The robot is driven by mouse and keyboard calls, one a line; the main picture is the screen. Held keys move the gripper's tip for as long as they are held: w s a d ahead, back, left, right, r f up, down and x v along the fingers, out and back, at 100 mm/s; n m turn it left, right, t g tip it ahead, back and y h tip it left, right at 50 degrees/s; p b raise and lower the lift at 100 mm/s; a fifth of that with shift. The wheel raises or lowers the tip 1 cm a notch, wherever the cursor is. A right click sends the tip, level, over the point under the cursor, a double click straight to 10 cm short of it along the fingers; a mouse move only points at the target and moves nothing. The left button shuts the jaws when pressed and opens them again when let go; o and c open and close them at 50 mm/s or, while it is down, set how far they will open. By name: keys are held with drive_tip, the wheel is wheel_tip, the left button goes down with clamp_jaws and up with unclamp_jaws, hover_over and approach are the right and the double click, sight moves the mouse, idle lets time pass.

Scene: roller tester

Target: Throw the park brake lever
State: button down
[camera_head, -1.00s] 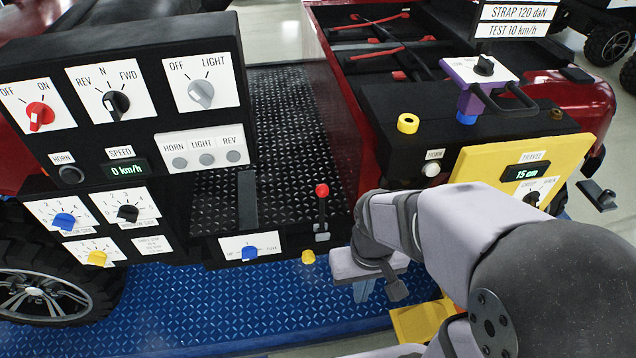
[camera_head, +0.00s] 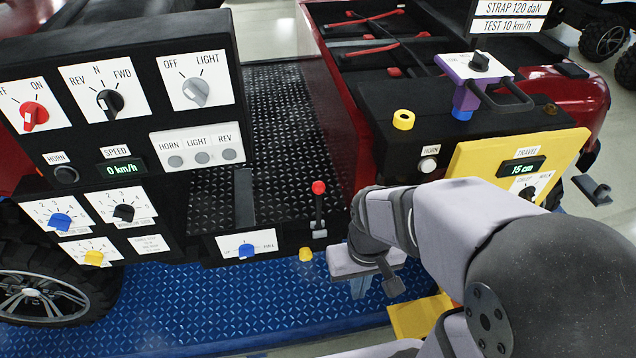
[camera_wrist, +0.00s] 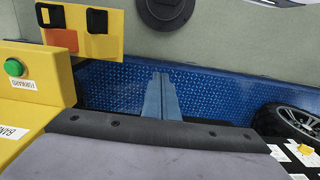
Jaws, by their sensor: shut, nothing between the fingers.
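A black upright lever with a red ball knob (camera_head: 319,188) stands at the right end of the low black panel in the head view. I see no label on it, but it is the only lever of this kind in view. My gripper (camera_head: 358,289) is to the right of the lever and lower in the picture, apart from it, with bluish fingers pointing down. In the wrist view, the fingers of my gripper (camera_wrist: 161,78) lie together, shut and empty, over the blue deck. The lever does not show in the wrist view.
A black control panel (camera_head: 130,20) with dials stands at the left. A yellow panel (camera_head: 480,160) marked TRAVEL is at the right, behind my arm. A small yellow knob (camera_head: 306,254) sits below the lever. Blue tread plate (camera_head: 200,310) lies open in front.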

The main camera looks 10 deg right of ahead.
drive_tip(key=shift+w, duration=0.1)
drive_tip(key=w+a+r+n+b, duration=0.1)
drive_tip(key=w+a+r+n, duration=0.2)
drive_tip(key=w+n, duration=0.3)
drive_tip(key=w+a+r+n+b, duration=0.1)
drive_tip(key=w+a+r+n, duration=0.2)
drive_tip(key=w+n, duration=0.4)
drive_tip(key=w+a+r+n+b, duration=0.1)
drive_tip(key=w+a+r+n, duration=0.2)
drive_tip(key=w, duration=1.1)
drive_tip(key=shift+w+a+r+n+t+h, duration=0.35)
drive_tip(key=shift+r+n, duration=1)
drive_tip(key=shift+n, duration=0.75)
drive_tip(key=w+d+f+p, duration=0.1)
drive_tip(key=d+f+p, duration=0.3)
drive_tip(key=f, duration=0.6)
drive_tip(key=shift+w+f+p, duration=0.15)
drive_tip(key=shift+f+p, duration=0.2)
drive_tip(key=shift+d, duration=0.15)
